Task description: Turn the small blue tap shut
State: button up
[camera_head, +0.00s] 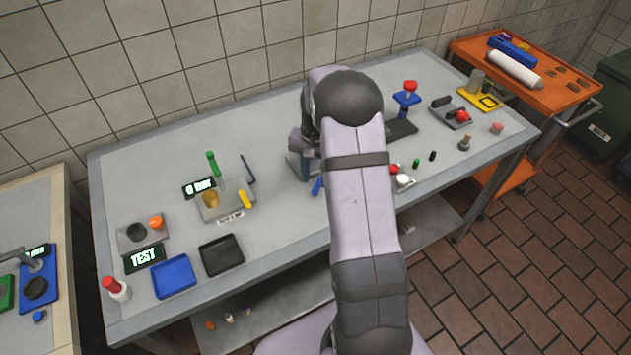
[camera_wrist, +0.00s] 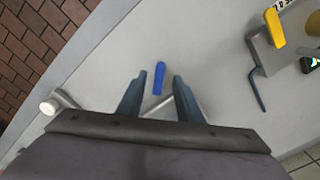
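The small blue tap handle (camera_wrist: 161,79) shows in the wrist view as a short blue bar on a thin grey metal pipe. In the head view the blue handle (camera_head: 317,186) is partly hidden beside my arm. My gripper (camera_wrist: 159,80) is open, and its two dark fingers appear on either side of the handle in the wrist view. I see a gap between the handle and each finger. I cannot tell how far the fingertips are above it. In the head view my arm covers most of the gripper.
A grey fixture with a yellow lever (camera_wrist: 274,29) and a bent dark blue rod (camera_wrist: 257,90) stand at the right of the wrist view. A white round cap (camera_wrist: 48,108) is at the left. Trays such as the blue tray (camera_head: 174,276) lie on the table's left.

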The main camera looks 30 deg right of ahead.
aim_at(315, 190)
jog(key=shift+f+p, duration=0.5)
jog(key=shift+f, duration=1.4)
grip_shut()
